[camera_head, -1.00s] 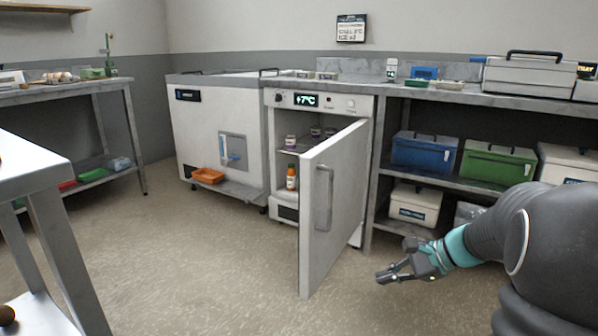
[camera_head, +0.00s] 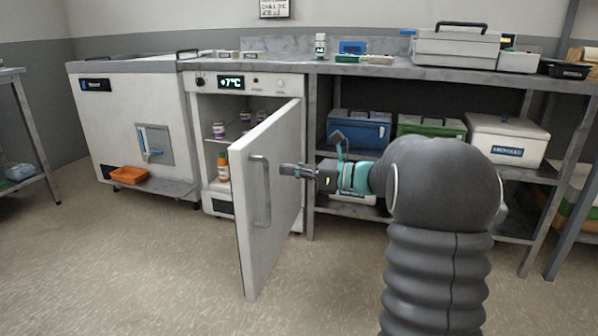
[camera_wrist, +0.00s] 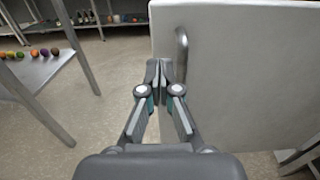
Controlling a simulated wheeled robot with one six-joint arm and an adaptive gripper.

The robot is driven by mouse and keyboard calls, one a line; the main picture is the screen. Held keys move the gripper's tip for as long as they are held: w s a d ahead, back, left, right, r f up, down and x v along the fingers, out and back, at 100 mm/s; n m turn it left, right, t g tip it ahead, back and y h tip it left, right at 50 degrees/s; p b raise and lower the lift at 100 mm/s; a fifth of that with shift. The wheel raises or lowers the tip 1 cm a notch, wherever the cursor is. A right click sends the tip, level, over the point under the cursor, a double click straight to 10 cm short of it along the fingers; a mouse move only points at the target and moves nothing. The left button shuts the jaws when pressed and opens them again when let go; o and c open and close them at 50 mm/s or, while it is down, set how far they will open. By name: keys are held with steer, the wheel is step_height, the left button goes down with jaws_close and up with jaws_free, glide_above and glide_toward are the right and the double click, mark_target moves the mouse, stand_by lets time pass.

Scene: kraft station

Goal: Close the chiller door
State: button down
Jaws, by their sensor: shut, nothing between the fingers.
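The chiller (camera_head: 212,105) stands under the counter, with a +7°C display on its front. Its white door (camera_head: 275,200) is swung wide open toward me, hinged on the right. A vertical grey handle (camera_head: 261,190) is on the door's outer face. Jars and an orange-capped bottle (camera_head: 223,167) show inside. My gripper (camera_head: 284,170) is shut and empty, to the right of the handle at the door's outer side. In the wrist view the shut fingertips (camera_wrist: 159,66) appear just left of the handle (camera_wrist: 181,52), over the door's edge. I cannot tell whether they touch the door (camera_wrist: 240,90).
A white cabinet (camera_head: 120,125) with an orange tray (camera_head: 129,175) stands left of the chiller. Shelves on the right hold a blue box (camera_head: 359,130), a green box (camera_head: 431,126) and a white box (camera_head: 507,140). The floor (camera_head: 150,260) in front is clear.

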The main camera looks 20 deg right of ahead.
mark_target(245, 164)
steer(key=x, duration=0.9)
steer(key=shift+w+a+b, duration=0.1)
steer(key=shift+a+b, duration=0.05)
steer(key=shift+b, duration=0.25)
